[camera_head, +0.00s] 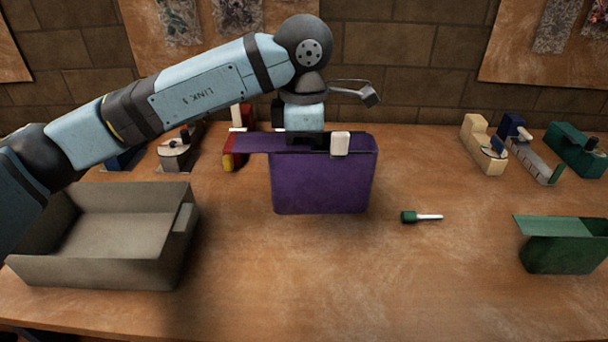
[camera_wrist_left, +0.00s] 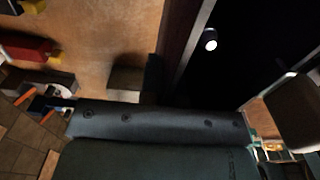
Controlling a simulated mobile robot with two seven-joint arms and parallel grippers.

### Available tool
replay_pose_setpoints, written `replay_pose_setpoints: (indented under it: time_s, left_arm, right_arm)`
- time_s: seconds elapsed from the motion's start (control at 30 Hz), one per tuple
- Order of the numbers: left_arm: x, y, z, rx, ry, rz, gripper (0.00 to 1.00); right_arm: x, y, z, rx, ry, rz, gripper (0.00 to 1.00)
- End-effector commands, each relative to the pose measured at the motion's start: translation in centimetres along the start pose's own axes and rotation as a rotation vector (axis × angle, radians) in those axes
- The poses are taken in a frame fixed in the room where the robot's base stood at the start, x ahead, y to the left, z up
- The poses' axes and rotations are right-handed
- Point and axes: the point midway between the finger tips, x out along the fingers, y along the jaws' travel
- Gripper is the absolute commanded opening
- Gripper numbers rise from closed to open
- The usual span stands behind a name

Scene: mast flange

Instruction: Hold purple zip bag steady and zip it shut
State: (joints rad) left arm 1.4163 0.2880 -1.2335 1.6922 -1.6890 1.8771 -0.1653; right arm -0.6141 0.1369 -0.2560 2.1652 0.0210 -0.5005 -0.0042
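The purple zip bag (camera_head: 322,182) stands upright in the middle of the table in the head view. A purple strip (camera_head: 256,143) extends left from its top edge. A small white block (camera_head: 340,144), perhaps the zip slider, sits at the top edge right of centre. My left gripper (camera_head: 304,142) points down at the bag's top edge, just left of the white block. Its fingertips are mostly hidden there, so I cannot tell whether they grip the bag. The wrist view is dark and shows the gripper body close up. My right gripper is in neither view.
A grey open tray (camera_head: 110,272) is at the front left. A green-handled tool (camera_head: 409,217) lies right of the bag, and a green box (camera_head: 560,256) stands at the right. Several small devices line the back. The front middle is clear.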

Motion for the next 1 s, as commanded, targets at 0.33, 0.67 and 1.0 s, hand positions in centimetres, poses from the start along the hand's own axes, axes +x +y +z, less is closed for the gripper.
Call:
replay_pose_setpoints:
  time_s: [0.33,0.67,1.0]
  left_arm:
    - [-1.7,0.0,0.0,0.000,-0.001,0.000,0.00]
    - [-0.8,0.0,0.0,0.000,-0.001,-0.001,0.00]
    - [2.0,0.0,0.0,0.000,0.000,-0.001,0.00]
  right_arm:
    - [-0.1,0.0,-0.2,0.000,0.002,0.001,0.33]
    - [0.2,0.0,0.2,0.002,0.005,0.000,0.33]
    - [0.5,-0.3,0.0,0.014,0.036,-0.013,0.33]
